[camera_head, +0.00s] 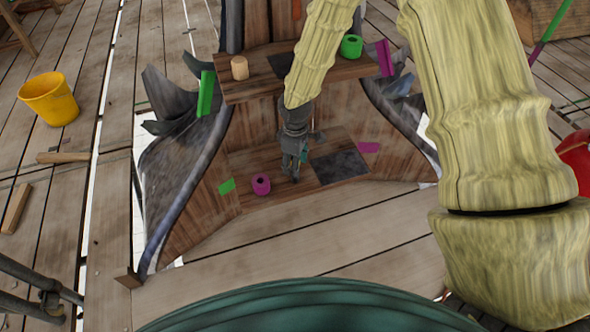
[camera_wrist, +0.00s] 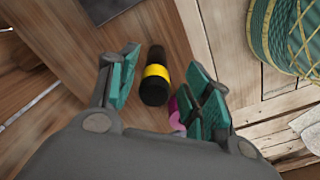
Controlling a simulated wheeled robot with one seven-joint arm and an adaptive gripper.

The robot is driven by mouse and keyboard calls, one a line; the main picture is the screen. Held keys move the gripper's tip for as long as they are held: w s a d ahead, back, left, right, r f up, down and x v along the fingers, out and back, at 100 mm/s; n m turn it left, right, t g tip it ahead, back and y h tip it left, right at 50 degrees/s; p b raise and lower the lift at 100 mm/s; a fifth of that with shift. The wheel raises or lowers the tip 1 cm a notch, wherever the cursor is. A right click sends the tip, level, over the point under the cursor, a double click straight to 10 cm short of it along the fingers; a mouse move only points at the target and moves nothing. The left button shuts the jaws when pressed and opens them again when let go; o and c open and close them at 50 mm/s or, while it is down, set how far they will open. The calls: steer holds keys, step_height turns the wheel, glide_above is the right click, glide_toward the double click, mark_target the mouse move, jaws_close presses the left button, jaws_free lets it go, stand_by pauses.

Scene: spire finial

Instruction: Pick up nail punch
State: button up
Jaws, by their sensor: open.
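The nail punch looks like a short black cylinder with a yellow band (camera_wrist: 155,77), seen in the wrist view on the wooden lower shelf (camera_head: 245,158). It lies between the two teal finger pads of my gripper (camera_wrist: 164,88), with visible gaps on both sides. My gripper is open and holds nothing. In the head view my gripper (camera_head: 292,168) points down over the lower shelf, and the punch cannot be made out clearly behind it.
A magenta ring-shaped roll (camera_head: 261,184) stands close left of my gripper; it is partly hidden behind a finger in the wrist view (camera_wrist: 175,115). A dark square panel (camera_head: 340,166) lies to the right. The upper shelf (camera_head: 243,88) holds a wooden cylinder (camera_head: 240,68) and a green roll (camera_head: 351,46).

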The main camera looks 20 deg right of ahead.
steer(key=f, duration=0.4)
steer(key=shift+w+d+f+b, duration=0.1)
steer(key=shift+w+f+b, duration=0.15)
steer(key=shift+f+b, duration=0.15)
steer(key=shift+r, duration=0.1)
jaws_close()
